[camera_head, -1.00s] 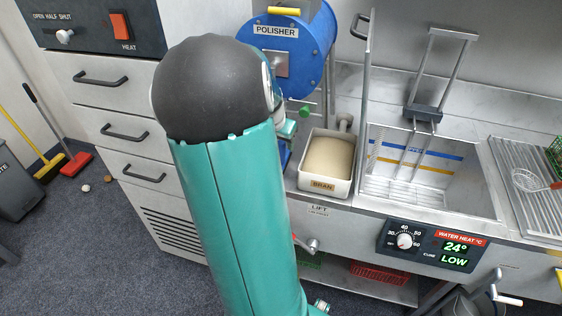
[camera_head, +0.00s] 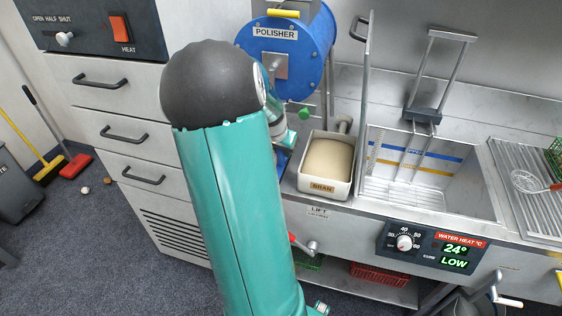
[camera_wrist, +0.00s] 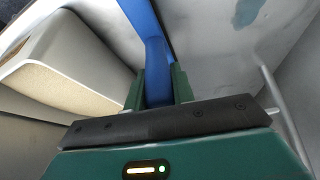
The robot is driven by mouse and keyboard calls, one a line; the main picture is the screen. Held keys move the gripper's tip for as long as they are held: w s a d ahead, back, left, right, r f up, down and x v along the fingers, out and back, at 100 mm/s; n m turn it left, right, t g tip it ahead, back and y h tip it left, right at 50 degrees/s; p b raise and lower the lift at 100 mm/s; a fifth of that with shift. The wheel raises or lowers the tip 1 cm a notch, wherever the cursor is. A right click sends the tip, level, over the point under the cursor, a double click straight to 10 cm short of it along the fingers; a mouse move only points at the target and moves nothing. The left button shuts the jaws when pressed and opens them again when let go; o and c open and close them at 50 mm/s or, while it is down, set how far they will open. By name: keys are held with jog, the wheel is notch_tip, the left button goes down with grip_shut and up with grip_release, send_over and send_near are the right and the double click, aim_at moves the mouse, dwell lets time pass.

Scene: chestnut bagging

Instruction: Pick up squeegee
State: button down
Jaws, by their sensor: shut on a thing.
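In the wrist view, my gripper (camera_wrist: 158,88) has its two green fingers closed on a blue handle (camera_wrist: 157,70), which I take to be the squeegee. A longer blue strip of it (camera_wrist: 140,15) runs up past the top of the picture. Its far end is out of view. In the head view, my arm hides most of the gripper, and only a small blue patch shows beside the bran box.
The white bran box (camera_head: 341,188) stands close to my gripper and also shows in the wrist view (camera_wrist: 60,88). The blue polisher (camera_head: 310,55) is behind. A metal sink (camera_head: 480,190) with a basket handle (camera_head: 452,75) lies to the right. Drawers (camera_head: 140,135) are at left.

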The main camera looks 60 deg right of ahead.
jog(key=shift+r, duration=0.1)
jog(key=shift+r, duration=0.55)
jog(key=s+a+r, duration=0.6)
jog(key=a+r, duration=0.5)
jog(key=a, duration=0.1)
jog(key=shift+s+a+r, duration=0.15)
jog(key=shift+a+r, duration=0.1)
jog(key=shift+r, duration=0.1)
